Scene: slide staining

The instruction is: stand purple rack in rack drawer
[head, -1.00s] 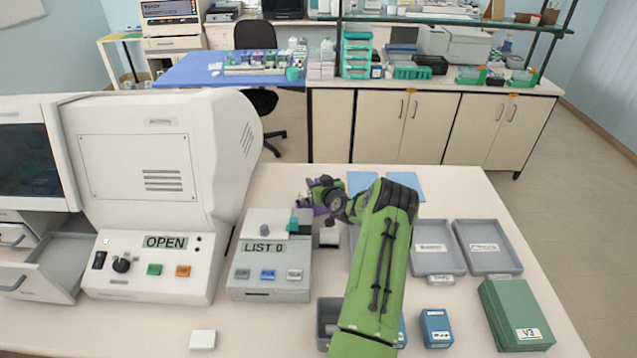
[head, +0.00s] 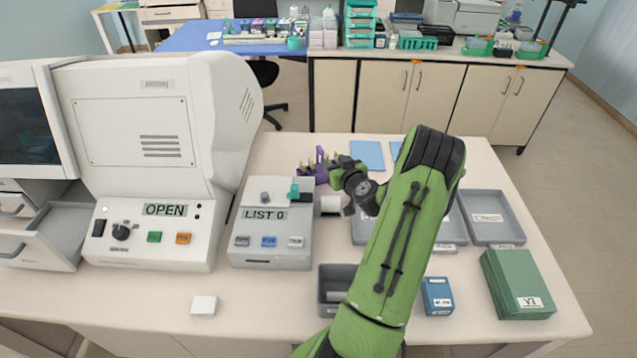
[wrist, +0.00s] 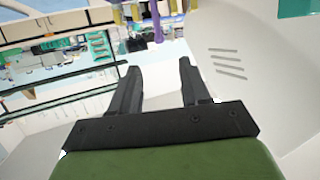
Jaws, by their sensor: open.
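The purple rack (head: 321,166) stands on the bench behind the small LIST 0 device, with yellowish-topped items along it. My gripper (head: 338,165) is close to its right side in the head view, and its fingers are hard to make out there. In the wrist view my gripper (wrist: 157,66) has two dark fingers spread apart with nothing between them. A purple part (wrist: 172,6) shows at the top edge of the wrist view, beyond the fingertips.
The white machine (head: 145,150) with the OPEN display and the LIST 0 device (head: 270,240) stand between the drawer and my arm. Grey trays (head: 492,214), a green box (head: 517,285) and a blue box (head: 437,296) lie at right. The front left bench is mostly clear.

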